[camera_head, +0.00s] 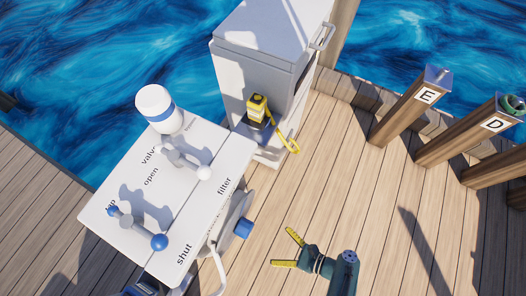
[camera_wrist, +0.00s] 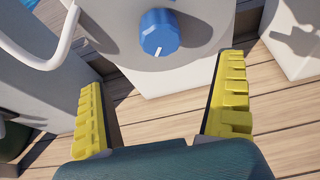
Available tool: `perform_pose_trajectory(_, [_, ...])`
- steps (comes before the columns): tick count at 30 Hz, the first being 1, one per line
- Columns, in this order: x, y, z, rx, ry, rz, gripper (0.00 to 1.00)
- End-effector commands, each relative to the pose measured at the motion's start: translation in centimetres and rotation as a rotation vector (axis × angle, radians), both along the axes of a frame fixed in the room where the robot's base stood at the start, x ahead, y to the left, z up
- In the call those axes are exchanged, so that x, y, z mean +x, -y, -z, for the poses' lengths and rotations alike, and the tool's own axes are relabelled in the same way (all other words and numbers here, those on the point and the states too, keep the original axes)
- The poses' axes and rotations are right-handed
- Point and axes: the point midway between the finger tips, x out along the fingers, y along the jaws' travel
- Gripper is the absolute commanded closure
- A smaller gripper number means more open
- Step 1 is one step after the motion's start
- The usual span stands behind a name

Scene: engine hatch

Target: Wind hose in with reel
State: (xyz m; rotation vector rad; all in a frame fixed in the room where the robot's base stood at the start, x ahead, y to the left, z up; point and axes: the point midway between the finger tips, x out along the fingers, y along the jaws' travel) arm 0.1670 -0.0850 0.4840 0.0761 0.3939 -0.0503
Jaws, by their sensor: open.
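A blue knob (camera_head: 243,228) sticks out from a round pale disc, perhaps the reel, on the side of the white box. In the wrist view the blue knob (camera_wrist: 160,32) has a small white mark and sits ahead of my fingertips, between their lines. My gripper (camera_head: 281,249) is open and empty to the right of the knob, with a gap between them. Its yellow ridged fingers (camera_wrist: 165,72) are wide apart. A white curved tube (camera_wrist: 52,55), perhaps the hose, shows at upper left in the wrist view. I cannot tell how much hose is wound.
Wooden posts (camera_head: 412,105) marked E and D stand at right. The deck (camera_head: 360,200) around my gripper is clear.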

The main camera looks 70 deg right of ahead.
Motion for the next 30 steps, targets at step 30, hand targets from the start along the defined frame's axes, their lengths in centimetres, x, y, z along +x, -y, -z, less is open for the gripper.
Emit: perform_pose_trajectory(30, [11.6,0.3,5.1,-0.003,0.004,-0.008,0.0])
